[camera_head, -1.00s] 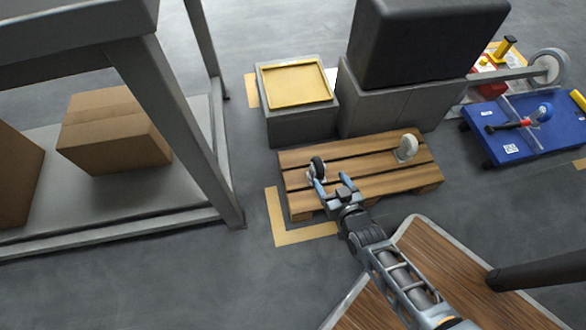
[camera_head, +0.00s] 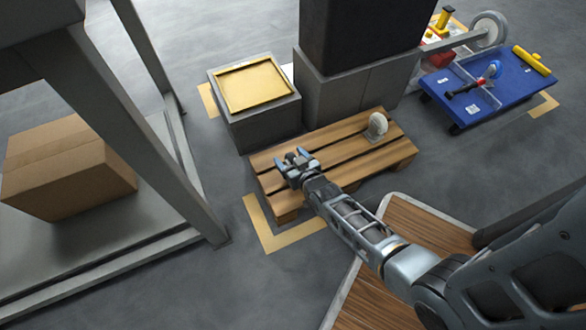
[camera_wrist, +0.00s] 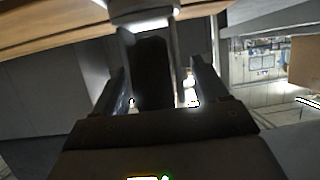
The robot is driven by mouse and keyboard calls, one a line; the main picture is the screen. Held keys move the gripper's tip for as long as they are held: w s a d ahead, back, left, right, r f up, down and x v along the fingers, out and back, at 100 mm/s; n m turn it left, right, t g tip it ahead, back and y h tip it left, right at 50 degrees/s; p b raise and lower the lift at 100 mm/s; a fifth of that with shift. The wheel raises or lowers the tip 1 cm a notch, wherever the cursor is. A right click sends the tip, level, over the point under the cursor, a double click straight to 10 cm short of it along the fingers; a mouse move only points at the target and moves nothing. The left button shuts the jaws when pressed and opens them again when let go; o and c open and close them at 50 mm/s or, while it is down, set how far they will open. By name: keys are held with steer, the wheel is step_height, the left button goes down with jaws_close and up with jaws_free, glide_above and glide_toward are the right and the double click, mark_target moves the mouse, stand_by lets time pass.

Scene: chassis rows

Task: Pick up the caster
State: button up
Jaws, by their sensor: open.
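A caster with a dark wheel (camera_wrist: 153,72) and a pale metal fork shows in the wrist view, between the two fingers of my gripper (camera_wrist: 158,88). The fingers stand one on each side of the wheel; whether they touch it I cannot tell. In the head view my gripper (camera_head: 291,158) is open over the left part of the wooden pallet (camera_head: 345,150), and it mostly hides this caster. A second caster with a pale wheel (camera_head: 377,126) stands on the pallet's right part, apart from my gripper.
A grey box with a yellow tray top (camera_head: 255,90) and a dark block on grey boxes (camera_head: 352,95) stand behind the pallet. A blue platform (camera_head: 488,95) with tools is at right. A rack (camera_head: 160,140) with a cardboard box (camera_head: 65,168) is at left.

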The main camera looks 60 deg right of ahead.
steer(key=shift+c, duration=0.4)
steer(key=c, duration=1.2)
steer(key=shift+c, duration=0.2)
steer(key=shift+r, duration=0.15)
